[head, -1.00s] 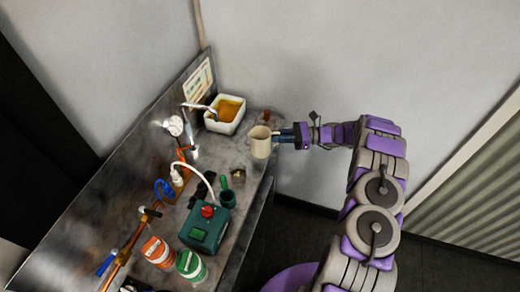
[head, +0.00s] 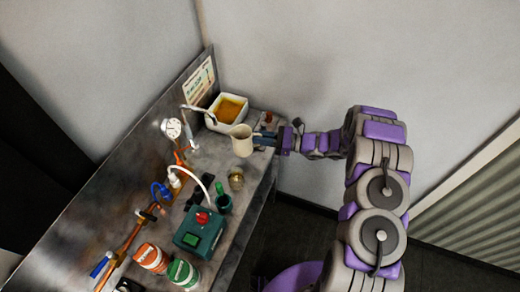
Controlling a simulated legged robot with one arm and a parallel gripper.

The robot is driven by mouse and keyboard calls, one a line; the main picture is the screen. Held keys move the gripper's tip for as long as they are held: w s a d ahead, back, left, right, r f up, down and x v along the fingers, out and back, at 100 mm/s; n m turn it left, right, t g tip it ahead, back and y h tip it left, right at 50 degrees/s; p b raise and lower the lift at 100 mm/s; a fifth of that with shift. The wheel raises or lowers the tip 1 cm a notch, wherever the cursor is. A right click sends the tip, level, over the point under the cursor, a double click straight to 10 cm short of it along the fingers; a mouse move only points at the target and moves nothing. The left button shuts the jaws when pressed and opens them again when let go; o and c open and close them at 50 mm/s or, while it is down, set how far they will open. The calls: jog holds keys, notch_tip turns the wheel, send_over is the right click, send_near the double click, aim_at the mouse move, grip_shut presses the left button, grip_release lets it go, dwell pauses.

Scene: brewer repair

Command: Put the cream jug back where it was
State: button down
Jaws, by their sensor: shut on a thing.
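The cream jug (head: 241,141) is held by my gripper (head: 264,138) at the far end of the grey bench, in front of the white basin. The jug looks roughly upright, perhaps a little tilted. My gripper comes from the right and is shut on the jug's right side. Its fingertips are partly hidden against the jug. I cannot tell whether the jug touches the bench top.
A white basin (head: 229,109) of amber liquid stands behind the jug, with a tap over it. The bench's right edge (head: 262,190) is close.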

jog(key=shift+a+f+b, duration=0.1)
jog(key=shift+f+b, duration=0.25)
jog(key=shift+f, duration=2.65)
jog(key=shift+f, duration=0.1)
jog(key=c, duration=1.1)
grip_release()
jog(key=shift+d, duration=0.4)
jog(key=s+d+p, duration=0.1)
jog(key=d, duration=1)
jog(key=shift+s, duration=0.35)
